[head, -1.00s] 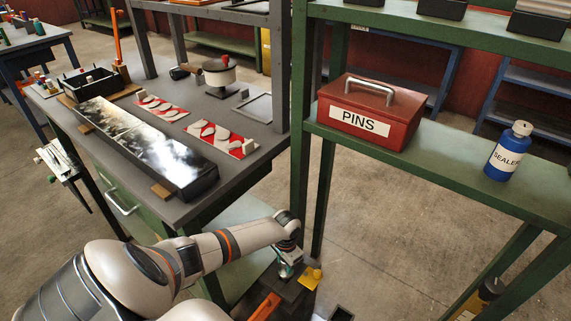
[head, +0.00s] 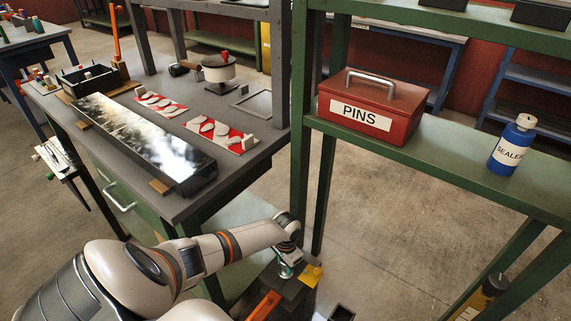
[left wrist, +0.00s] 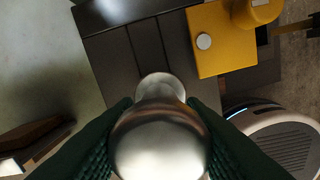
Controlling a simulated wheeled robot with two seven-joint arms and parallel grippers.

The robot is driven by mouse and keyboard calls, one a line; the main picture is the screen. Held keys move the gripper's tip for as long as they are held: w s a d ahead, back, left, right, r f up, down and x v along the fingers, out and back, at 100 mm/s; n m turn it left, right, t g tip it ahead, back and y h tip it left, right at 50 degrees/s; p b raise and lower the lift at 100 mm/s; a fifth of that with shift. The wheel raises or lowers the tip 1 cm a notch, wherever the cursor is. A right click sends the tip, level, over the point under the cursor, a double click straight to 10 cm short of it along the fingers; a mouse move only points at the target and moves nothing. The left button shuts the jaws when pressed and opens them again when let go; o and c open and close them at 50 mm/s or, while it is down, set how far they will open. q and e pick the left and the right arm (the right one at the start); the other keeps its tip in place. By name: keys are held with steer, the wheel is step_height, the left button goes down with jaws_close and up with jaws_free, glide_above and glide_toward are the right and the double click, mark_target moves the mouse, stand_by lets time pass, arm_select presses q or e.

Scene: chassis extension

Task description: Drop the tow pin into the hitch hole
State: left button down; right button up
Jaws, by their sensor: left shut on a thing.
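My left gripper (head: 285,270) is low in the middle of the head view, above a dark grey block beside the bench leg. In the left wrist view its dark green fingers (left wrist: 160,150) are shut on the tow pin (left wrist: 160,140), a shiny metal piece with a rounded head. The pin points down toward the dark grey hitch surface (left wrist: 115,60), which carries a yellow part (left wrist: 222,50); it also shows in the head view (head: 312,275). The hitch hole is not visible; the pin and gripper cover the surface below. I cannot tell whether the pin touches it. My right gripper is not in view.
A red box labelled PINS (head: 345,116) and a blue sealer bottle (head: 512,147) stand on the green shelf (head: 460,165). A grey bench (head: 262,148) with a long shiny black part (head: 150,140) is at left. Green shelf posts stand close to my left gripper.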

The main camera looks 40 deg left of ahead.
arm_select(q)
steer(key=shift+w+f+b, duration=0.1)
steer(key=shift+f+b, duration=0.45)
steer(key=shift+f, duration=0.2)
steer(key=c, duration=0.8)
jaws_free()
steer(key=shift+c, duration=0.2)
steer(key=shift+f, duration=0.15)
steer(key=shift+r+p, duration=0.45)
steer(key=shift+r, duration=0.1)
step_height(320, 180, up, 7)
steer(key=p, duration=0.7)
steer(key=shift+r+p, duration=0.15)
steer(key=shift+p, duration=0.25)
